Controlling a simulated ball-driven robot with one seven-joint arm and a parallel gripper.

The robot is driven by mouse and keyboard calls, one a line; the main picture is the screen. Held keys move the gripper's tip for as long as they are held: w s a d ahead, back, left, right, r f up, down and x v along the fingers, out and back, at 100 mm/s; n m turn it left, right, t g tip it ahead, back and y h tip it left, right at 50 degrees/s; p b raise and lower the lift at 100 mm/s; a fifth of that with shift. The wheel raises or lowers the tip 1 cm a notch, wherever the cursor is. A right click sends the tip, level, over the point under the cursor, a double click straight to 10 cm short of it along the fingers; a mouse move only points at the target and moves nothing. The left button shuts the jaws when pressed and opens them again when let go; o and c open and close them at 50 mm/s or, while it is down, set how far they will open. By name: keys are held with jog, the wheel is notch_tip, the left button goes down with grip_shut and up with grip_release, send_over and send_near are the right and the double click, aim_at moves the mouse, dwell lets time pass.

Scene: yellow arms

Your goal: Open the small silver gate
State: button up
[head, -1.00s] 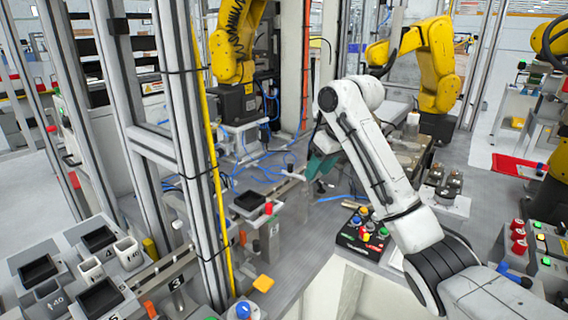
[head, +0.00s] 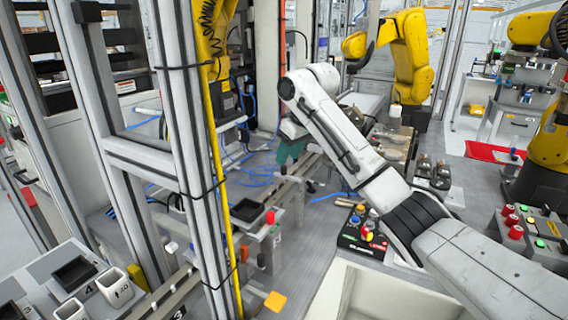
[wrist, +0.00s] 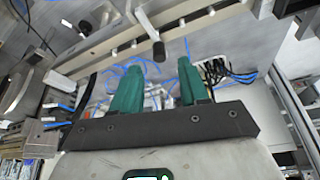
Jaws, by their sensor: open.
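My gripper (head: 291,150) has teal fingers and hangs over the grey work surface in the head view, partly behind my white arm. In the wrist view my gripper (wrist: 159,58) is open, with nothing between its two fingers. A silver rail (head: 290,186) with small knobs runs below and beside the fingers in the head view. In the wrist view a pale bar (wrist: 205,22) with pegs and a dark round knob (wrist: 158,49) lies beyond the fingertips. I cannot tell for certain which part is the small silver gate. No contact with my gripper is clear.
A tall silver frame (head: 180,120) with a yellow tube stands at the left. A black button box (head: 362,232) lies on the surface below my arm. Yellow robot arms (head: 412,50) stand behind. Blue cables (head: 240,165) lie loose near my gripper.

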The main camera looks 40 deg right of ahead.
aim_at(285, 166)
jog(key=shift+x, duration=2.2)
grip_shut()
